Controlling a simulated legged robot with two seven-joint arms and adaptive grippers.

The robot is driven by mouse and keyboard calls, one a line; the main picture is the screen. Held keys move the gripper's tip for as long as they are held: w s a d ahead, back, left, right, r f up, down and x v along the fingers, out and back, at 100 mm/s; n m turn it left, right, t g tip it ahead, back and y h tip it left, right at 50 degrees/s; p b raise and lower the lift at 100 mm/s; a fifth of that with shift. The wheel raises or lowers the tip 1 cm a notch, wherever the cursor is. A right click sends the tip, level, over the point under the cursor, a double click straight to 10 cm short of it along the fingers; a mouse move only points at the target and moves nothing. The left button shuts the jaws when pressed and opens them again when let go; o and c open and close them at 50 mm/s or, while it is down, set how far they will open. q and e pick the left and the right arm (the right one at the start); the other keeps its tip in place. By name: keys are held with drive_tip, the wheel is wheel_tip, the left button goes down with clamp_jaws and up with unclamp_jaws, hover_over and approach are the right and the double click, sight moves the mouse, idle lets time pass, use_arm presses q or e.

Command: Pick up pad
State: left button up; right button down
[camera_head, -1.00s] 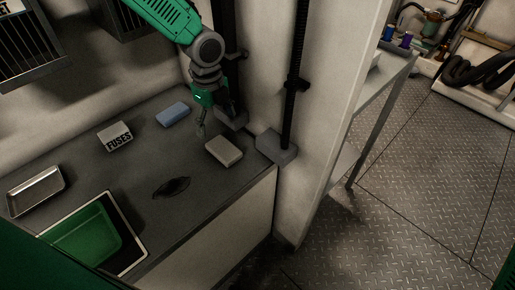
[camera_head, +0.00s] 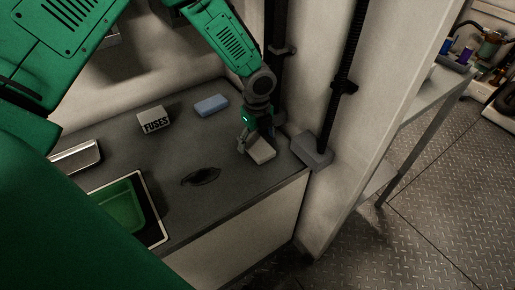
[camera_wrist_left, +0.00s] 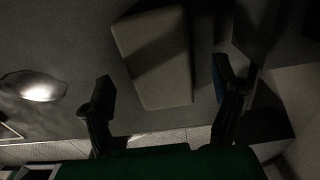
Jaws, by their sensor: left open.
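A pale grey-beige pad (camera_head: 262,153) lies flat on the dark worktop near its right end. My left gripper (camera_head: 257,140) is over the pad's back part and points down. In the left wrist view the pad (camera_wrist_left: 153,60) lies lengthwise, and the two fingertips of my left gripper (camera_wrist_left: 163,90) are spread apart, one to each side of the pad with gaps between. I cannot tell how far the fingertips are above the worktop. My right gripper is not in view.
A blue block (camera_head: 211,105) and a box marked FUSES (camera_head: 154,119) stand on the worktop (camera_head: 190,150).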

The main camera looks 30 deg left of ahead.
sight(257, 144)
use_arm(q)
wheel_tip(257, 144, down, 2)
drive_tip(key=shift+f, duration=0.15)
drive_tip(key=c, duration=1)
drive_tip(key=shift+c, duration=0.2)
drive_tip(key=shift+r, duration=0.2)
wheel_tip(257, 144, up, 10)
drive_tip(key=shift+f+p, duration=0.1)
drive_tip(key=shift+p, duration=0.9)
drive_tip(key=shift+c, duration=0.5)
